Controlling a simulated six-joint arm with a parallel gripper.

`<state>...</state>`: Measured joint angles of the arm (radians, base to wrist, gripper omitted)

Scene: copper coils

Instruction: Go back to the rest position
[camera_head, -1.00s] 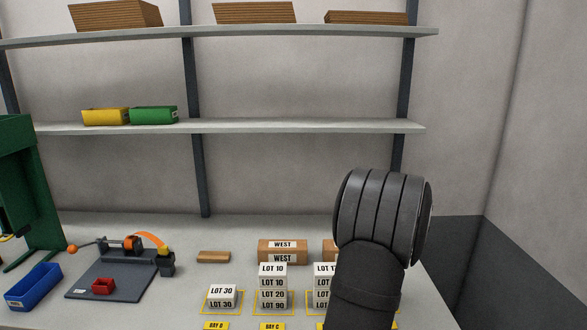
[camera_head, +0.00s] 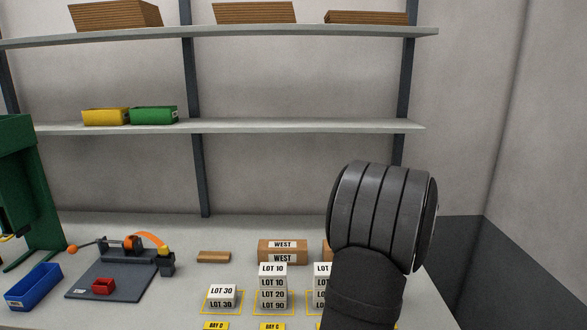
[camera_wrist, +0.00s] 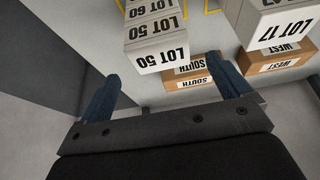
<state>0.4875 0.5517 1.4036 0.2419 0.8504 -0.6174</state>
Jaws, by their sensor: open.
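My arm fills the lower right of the head view, and the gripper itself is hidden there. In the wrist view my gripper (camera_wrist: 165,92) is open, its two blue fingers wide apart with nothing held between them. Beyond the fingers is a stack of white boxes labelled LOT 50 and LOT 60 (camera_wrist: 155,35); I cannot tell how far the fingertips are from it.
White LOT stacks stand in yellow-marked bays, including LOT 30 (camera_head: 221,296) and LOT 10 (camera_head: 272,282). Brown WEST boxes (camera_head: 283,251) stand behind; brown SOUTH boxes (camera_wrist: 192,72) show in the wrist view. A grey fixture (camera_head: 115,276) and blue bin (camera_head: 34,287) are left.

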